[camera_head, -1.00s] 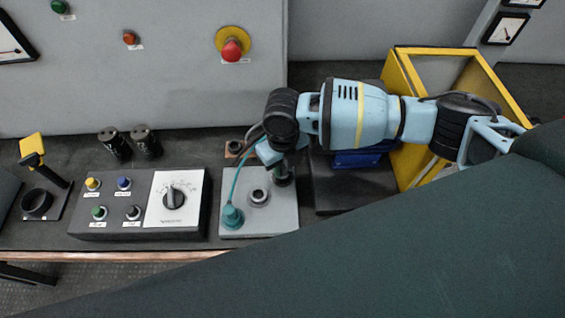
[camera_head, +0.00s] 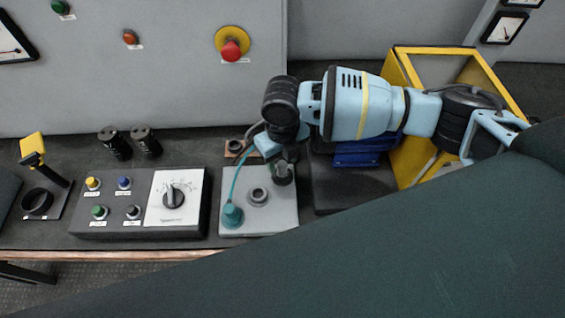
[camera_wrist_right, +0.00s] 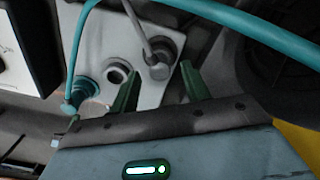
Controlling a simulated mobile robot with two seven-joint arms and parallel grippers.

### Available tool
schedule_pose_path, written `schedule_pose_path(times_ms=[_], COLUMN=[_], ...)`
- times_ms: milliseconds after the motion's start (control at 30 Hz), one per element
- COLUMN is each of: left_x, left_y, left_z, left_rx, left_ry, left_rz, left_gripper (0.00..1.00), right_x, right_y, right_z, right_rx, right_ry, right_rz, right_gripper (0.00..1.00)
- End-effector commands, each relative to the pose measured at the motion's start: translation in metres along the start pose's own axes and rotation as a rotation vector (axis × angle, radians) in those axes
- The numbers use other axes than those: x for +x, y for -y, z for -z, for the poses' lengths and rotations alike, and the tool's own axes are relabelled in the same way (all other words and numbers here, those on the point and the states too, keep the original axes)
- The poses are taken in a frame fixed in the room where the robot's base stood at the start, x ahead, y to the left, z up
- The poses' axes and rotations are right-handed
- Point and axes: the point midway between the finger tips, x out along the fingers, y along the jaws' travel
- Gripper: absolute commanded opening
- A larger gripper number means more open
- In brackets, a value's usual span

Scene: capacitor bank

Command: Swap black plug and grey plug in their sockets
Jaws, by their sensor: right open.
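A grey socket plate (camera_head: 230,180) lies on the bench. A teal plug (camera_head: 232,215) with a teal cable sits at its front left; it also shows in the right wrist view (camera_wrist_right: 82,92). An empty round socket (camera_head: 258,196) is mid-plate, also in the wrist view (camera_wrist_right: 116,73). A grey plug (camera_head: 283,173) stands at the plate's back right, its grey cable rising in the wrist view (camera_wrist_right: 159,66). I see no clearly black plug. My right gripper (camera_head: 285,158) is open above the grey plug, its green fingers (camera_wrist_right: 160,80) apart and holding nothing. My left gripper is out of view.
A button box with a dial (camera_head: 113,224) stands left of the plate. Two black cylinders (camera_head: 146,141) and a small brown block with a ring (camera_head: 238,150) are behind. A blue part (camera_head: 358,154) and a yellow-framed bin (camera_head: 398,82) are on the right.

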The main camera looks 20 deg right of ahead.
Motion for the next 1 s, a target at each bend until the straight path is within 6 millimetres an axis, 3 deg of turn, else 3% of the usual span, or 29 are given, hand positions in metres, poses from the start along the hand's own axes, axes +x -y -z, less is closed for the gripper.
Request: schedule_pose_path(times_ms=[100, 333, 1000], left_x=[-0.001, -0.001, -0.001], left_y=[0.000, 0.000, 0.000], left_z=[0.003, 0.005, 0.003], left_rx=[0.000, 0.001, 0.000], left_ry=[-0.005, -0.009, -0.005], left_rz=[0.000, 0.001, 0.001], left_gripper=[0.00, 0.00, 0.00], right_x=[-0.023, -0.047, -0.050], right_y=[0.000, 0.000, 0.000], right_z=[-0.001, -0.001, 0.000], right_rx=[0.000, -0.001, -0.001], right_ry=[0.005, 0.003, 0.001], right_rz=[0.001, 0.001, 0.001], right_gripper=[0.47, 0.47, 0.47])
